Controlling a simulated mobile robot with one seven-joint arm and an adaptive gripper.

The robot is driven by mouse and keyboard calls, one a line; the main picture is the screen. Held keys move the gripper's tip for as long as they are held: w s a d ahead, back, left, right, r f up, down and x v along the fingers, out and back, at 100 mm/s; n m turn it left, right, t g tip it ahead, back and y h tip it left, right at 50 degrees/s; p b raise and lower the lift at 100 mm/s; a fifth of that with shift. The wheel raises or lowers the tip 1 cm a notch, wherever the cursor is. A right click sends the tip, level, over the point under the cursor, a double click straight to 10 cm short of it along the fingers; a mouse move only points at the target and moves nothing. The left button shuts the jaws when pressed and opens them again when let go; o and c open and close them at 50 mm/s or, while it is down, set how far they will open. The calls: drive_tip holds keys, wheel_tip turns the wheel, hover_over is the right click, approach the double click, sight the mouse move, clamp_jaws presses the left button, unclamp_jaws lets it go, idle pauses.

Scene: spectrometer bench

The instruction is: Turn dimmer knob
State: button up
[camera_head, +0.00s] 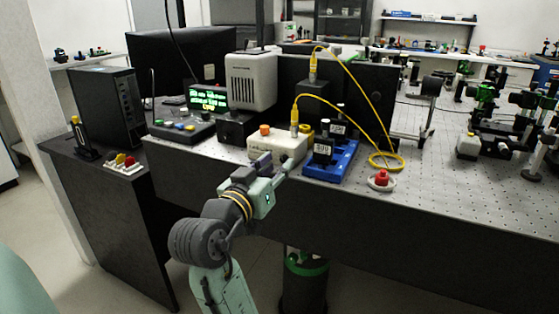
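A white box (278,148) stands near the front edge of the bench, with an orange knob (264,129) on its top left. It is the likeliest dimmer knob, but its label is too small to read. My gripper (275,163) is just in front of the box, at the bench edge and below the knob. Its two fingers appear spread apart, with nothing visible between them. Whether a fingertip touches the box front cannot be told. The fingers and wrist hide the box's lower front.
A blue tray (340,163) with black blocks stands right of the box. A yellow cable (345,112) loops above it. A red button (381,178) sits near the front edge. A control panel with a green display (207,98) is at left. The perforated bench top at right has free room.

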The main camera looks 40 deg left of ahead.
sight(284, 159)
drive_tip(key=shift+x, duration=1.05)
clamp_jaws()
